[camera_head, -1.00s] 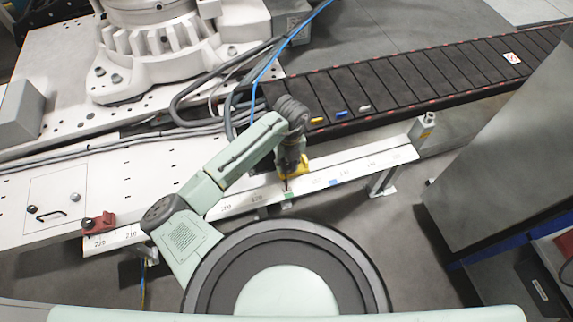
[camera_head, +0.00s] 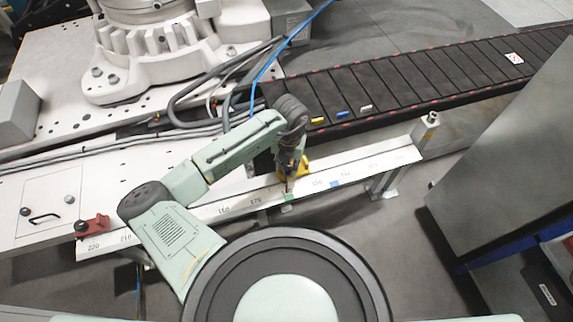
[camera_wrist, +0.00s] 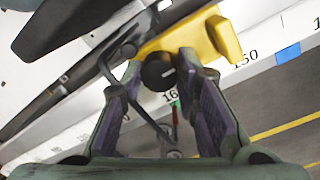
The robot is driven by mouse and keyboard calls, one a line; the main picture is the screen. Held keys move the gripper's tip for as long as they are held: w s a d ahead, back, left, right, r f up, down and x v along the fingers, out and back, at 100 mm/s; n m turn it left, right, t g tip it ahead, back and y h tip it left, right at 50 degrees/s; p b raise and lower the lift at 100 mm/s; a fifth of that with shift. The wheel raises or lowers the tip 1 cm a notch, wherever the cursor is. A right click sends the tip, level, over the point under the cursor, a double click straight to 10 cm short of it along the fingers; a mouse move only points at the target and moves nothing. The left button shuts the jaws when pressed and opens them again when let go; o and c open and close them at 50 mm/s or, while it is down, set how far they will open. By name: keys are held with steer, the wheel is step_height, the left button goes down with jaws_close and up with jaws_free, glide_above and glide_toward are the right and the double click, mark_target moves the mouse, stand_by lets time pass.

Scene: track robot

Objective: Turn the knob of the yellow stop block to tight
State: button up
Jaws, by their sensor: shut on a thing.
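The yellow stop block (camera_head: 303,167) sits on the white numbered rail (camera_head: 390,161), right by my gripper. In the wrist view the yellow block (camera_wrist: 205,38) shows beyond the fingers, near the 150 and 160 marks. Its round black knob (camera_wrist: 158,73) lies between the tips of my gripper (camera_wrist: 160,68), which is shut on it. In the head view my gripper (camera_head: 287,172) partly covers the block and hides the knob.
A green mark (camera_head: 289,197) and a blue mark (camera_head: 334,184) are on the rail. A red block (camera_head: 92,227) sits at the rail's left end. A dark conveyor (camera_head: 420,88) runs behind, with small coloured pieces on it. A grey cabinet (camera_head: 510,150) stands at the right.

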mark_target(288, 167)
stand_by(0.4)
steer(key=o, duration=1.2)
steer(key=shift+c, duration=0.2)
steer(key=shift+r, duration=0.1)
step_height(288, 167, up, 12)
steer(key=shift+d, duration=0.3)
steer(key=shift+s, duration=0.1)
